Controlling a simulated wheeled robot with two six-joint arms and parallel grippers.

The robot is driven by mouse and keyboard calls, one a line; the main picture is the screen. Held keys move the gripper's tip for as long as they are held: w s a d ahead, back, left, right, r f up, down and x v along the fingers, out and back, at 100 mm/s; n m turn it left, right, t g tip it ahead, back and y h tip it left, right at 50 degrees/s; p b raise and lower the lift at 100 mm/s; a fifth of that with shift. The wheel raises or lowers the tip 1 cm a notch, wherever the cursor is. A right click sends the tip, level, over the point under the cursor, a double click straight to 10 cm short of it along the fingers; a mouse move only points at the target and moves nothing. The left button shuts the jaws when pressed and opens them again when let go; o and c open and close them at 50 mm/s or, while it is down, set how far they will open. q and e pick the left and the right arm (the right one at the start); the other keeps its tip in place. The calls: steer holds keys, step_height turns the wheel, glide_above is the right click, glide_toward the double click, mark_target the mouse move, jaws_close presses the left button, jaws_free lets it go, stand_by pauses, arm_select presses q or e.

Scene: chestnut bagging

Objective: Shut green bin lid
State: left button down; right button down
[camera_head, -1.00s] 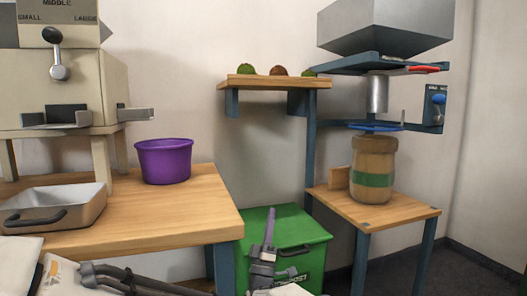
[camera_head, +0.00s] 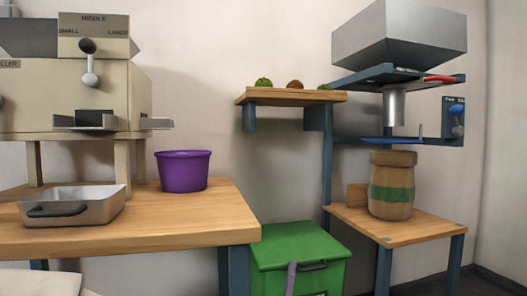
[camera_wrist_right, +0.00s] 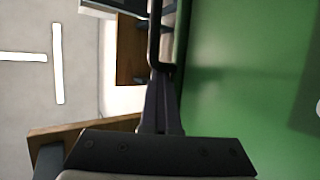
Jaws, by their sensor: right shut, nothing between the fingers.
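The green bin (camera_head: 300,262) stands on the floor between the two tables, its lid (camera_head: 295,240) lying down flat over the top. A dark handle (camera_head: 313,266) shows on its front. My right gripper (camera_head: 291,268) is in front of the bin at the bottom edge of the head view, mostly cut off. In the right wrist view my right gripper (camera_wrist_right: 160,85) is shut and empty, with a large green surface (camera_wrist_right: 240,70) of the bin close on its right. Whether it touches the bin cannot be told. My left gripper is out of view.
A wooden table (camera_head: 150,225) at left holds a metal tray (camera_head: 75,207) and a purple bucket (camera_head: 183,172). A small table (camera_head: 400,228) at right holds a sack with a green band (camera_head: 391,194). A shelf (camera_head: 290,97) hangs above the bin.

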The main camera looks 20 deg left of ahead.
steer(key=shift+w+f, duration=0.1)
steer(key=shift+f, duration=0.75)
steer(key=s+p+v, duration=0.1)
steer(key=p+v, duration=0.3)
steer(key=v, duration=0.5)
steer(key=shift+r, duration=0.25)
steer(key=b+x, duration=0.3)
steer(key=x, duration=0.6)
steer(key=shift+w+f, duration=0.2)
